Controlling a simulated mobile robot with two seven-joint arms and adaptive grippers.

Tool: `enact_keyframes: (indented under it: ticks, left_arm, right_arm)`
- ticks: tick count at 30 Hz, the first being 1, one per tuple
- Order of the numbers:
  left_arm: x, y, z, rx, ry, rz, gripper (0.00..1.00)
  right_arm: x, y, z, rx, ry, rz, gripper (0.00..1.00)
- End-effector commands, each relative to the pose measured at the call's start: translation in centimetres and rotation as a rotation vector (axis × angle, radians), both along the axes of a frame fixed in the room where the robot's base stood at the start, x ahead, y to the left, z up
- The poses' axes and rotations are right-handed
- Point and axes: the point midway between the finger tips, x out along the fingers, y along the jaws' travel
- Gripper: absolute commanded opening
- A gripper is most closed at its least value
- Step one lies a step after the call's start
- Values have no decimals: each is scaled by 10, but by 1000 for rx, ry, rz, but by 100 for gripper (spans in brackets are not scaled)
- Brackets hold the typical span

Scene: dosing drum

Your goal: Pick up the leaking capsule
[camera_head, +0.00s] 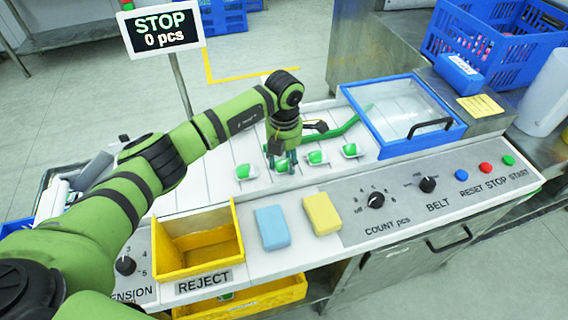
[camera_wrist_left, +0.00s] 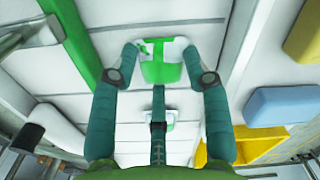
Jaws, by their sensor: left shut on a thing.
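Several green-and-white capsules stand in a row on the white belt, among them one at the left (camera_head: 245,172), one right of my gripper (camera_head: 316,158) and one farther right (camera_head: 350,150). My left gripper (camera_head: 281,158) is over the row, pointing down, shut on a green-and-white capsule (camera_wrist_left: 163,68). In the left wrist view that capsule sits between the two fingertips. Another capsule (camera_wrist_left: 156,119) shows behind the gripper's middle, partly hidden. I cannot tell a leak on the held capsule. My right gripper is not in view.
A yellow REJECT bin (camera_head: 198,274) is at the front left. A blue sponge (camera_head: 272,227) and a yellow sponge (camera_head: 322,213) lie beside it. A green guide bar (camera_head: 345,130) and a blue-framed clear cover (camera_head: 402,110) are to the right. The sign (camera_head: 162,29) reads STOP, 0 pcs.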

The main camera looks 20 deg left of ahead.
Motion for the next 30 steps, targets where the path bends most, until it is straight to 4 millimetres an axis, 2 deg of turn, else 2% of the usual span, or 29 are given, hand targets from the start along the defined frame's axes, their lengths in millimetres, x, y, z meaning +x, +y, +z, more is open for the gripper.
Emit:
enact_keyframes:
  ticks: [8,11,16,24,30]
  left_arm:
    - [1,0,4,0,-2,1,34]
    - [1,1,12,1,-4,0,34]
    - [2,0,40,0,-7,-1,34]
    - [-16,-60,75,-1,-5,-7,34]
    - [-27,-94,97,0,-2,-4,34]
  right_arm:
    - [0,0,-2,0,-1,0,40]
    - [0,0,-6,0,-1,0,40]
    - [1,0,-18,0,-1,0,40]
    - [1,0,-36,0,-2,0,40]
    - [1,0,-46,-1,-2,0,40]
